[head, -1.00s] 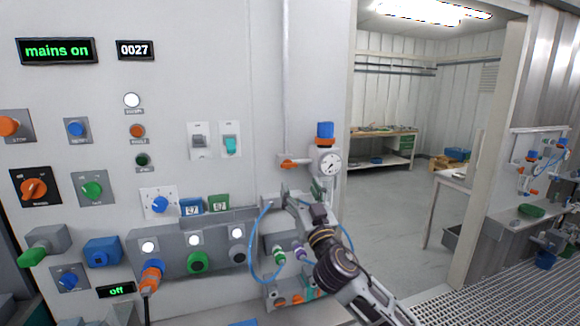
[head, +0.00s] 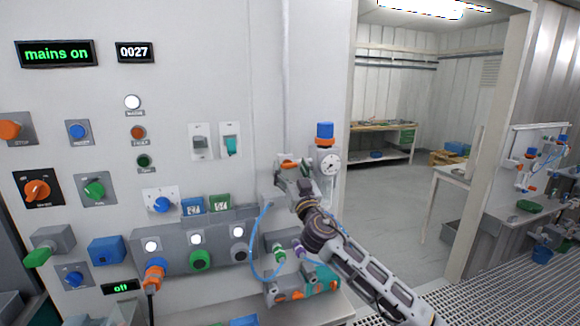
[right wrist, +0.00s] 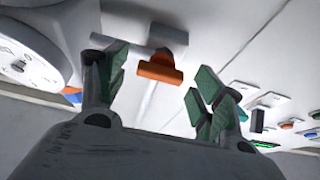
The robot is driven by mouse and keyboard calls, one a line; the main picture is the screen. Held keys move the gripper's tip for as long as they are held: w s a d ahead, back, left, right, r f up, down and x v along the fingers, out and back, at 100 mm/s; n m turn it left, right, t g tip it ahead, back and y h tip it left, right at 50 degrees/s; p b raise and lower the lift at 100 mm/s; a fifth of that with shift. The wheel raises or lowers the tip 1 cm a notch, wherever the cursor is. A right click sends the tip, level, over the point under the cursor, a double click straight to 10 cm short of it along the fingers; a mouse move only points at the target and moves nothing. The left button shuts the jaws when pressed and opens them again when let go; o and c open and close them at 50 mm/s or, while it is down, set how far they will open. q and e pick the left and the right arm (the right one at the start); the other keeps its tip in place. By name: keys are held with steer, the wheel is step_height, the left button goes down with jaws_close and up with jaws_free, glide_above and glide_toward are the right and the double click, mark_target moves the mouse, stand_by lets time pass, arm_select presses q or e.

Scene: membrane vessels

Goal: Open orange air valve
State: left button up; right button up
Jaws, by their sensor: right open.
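The orange air valve (head: 289,164) is a small orange handle on a grey pipe fitting on the white wall, left of a pressure gauge (head: 328,164) with a blue-topped regulator (head: 324,132). In the right wrist view the orange handle (right wrist: 146,70) lies crosswise, just beyond and between the fingertips. My right gripper (head: 285,182) is just below the valve and partly overlaps it in the head view. In the right wrist view the right gripper (right wrist: 160,90) is open, its green-padded fingers apart on both sides of the handle. Contact with the handle cannot be told. My left gripper is not in view.
A control panel with knobs and a grey box (head: 190,245) fills the wall to the left. A doorway opens to the right, with a workbench (head: 385,140) beyond.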

steer(key=shift+w+a+r, duration=0.15)
steer(key=shift+w+r, duration=0.1)
steer(key=shift+w, duration=0.25)
steer(key=shift+c, duration=0.4)
steer(key=c, duration=0.9)
